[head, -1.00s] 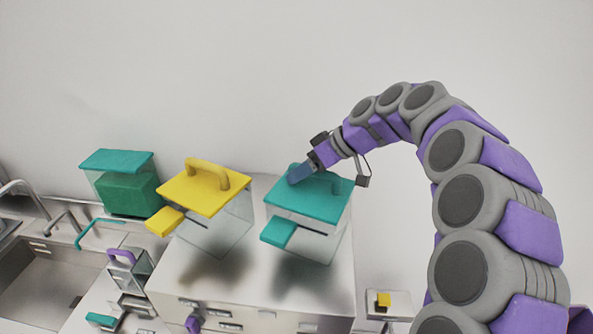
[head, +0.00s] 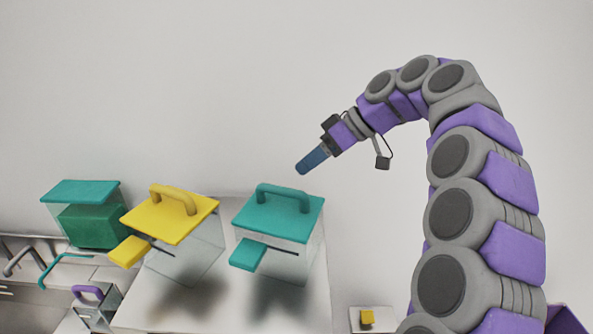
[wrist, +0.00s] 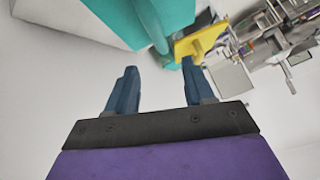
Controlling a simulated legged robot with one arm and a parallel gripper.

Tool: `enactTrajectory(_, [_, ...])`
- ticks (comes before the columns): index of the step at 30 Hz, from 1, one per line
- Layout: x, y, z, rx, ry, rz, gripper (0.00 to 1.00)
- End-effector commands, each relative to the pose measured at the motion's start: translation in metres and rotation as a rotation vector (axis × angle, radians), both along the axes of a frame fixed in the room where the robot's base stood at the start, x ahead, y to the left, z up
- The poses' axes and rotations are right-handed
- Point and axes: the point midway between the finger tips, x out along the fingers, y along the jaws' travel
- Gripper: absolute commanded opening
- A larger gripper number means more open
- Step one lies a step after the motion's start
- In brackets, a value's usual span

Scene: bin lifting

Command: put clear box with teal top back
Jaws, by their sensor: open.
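The clear box with a teal top (head: 278,218) stands on the metal counter in the head view, upright, beside the clear box with a yellow top. It has a teal arched handle (head: 284,195) and a teal block on its front. In the wrist view its teal top (wrist: 110,20) shows large at the upper left, beyond the fingers. My gripper (head: 303,168) is above and a little right of the handle, apart from it. In the wrist view my gripper (wrist: 155,85) has its two blue fingers spread, with nothing between them.
A clear box with a yellow top (head: 170,212) stands just left of the teal-topped one. Farther left is another teal-lidded box (head: 82,192) holding a green block. A sink area lies at far left. A small yellow item (head: 367,317) sits at lower right. The wall is behind.

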Motion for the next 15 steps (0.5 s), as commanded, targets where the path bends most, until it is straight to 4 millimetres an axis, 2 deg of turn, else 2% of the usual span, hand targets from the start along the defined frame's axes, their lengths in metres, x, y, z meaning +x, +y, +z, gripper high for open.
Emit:
enactTrajectory(11, [-0.002, 0.006, 0.004, -0.008, 0.002, 0.002, 0.53])
enactTrajectory(15, [-0.013, 0.007, 0.002, -0.016, 0.035, -0.010, 0.53])
